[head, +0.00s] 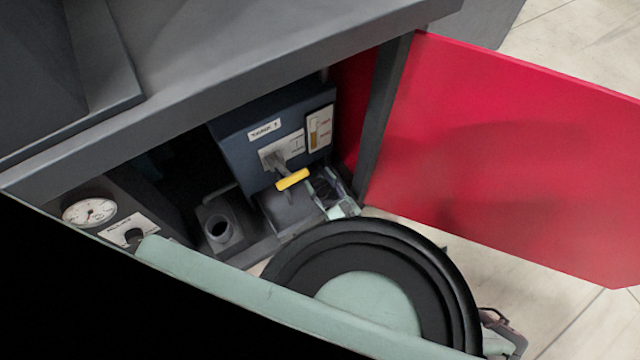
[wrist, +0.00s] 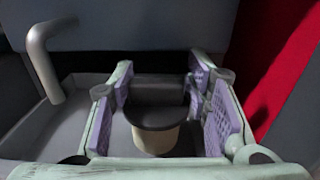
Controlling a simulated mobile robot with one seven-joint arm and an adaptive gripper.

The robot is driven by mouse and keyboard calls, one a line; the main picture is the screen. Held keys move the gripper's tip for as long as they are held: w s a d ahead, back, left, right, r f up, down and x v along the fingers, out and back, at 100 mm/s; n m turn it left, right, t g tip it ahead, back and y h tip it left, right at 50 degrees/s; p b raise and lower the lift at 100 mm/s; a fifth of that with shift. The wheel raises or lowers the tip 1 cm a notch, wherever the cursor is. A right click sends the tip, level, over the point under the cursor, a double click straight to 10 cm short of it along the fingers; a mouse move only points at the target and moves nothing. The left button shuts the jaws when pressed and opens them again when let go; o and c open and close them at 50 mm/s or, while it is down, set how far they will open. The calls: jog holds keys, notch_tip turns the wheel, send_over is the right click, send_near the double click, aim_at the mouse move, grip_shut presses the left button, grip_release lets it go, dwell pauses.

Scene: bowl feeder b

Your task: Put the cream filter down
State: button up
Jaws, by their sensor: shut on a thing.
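The cream filter (wrist: 155,138) shows in the wrist view as a short cream cylinder with a dark grey upper part. It sits between the purple pads of my gripper (wrist: 160,92), which is shut on it. In the head view my gripper (head: 336,191) is inside the open cabinet, low and just right of the yellow-handled lever. The filter cannot be made out clearly there, as my gripper and arm cover it. I cannot tell whether its base touches the surface below.
A blue-grey unit (head: 238,131) with a yellow handle (head: 292,180) stands close behind my gripper. A grey cup-like holder (head: 220,229) is to the left, near a gauge (head: 89,211). The open red door (head: 510,150) bounds the right side. A bent grey pipe (wrist: 45,62) rises at left.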

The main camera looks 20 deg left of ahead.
jog(key=shift+f, duration=0.65)
jog(key=shift+f+b, duration=0.4)
jog(key=shift+b, duration=0.15)
jog(key=shift+f+b, duration=0.25)
jog(key=shift+b, duration=0.1)
jog(key=o, duration=1.2)
jog(key=shift+f, duration=0.15)
jog(key=shift+d, duration=0.1)
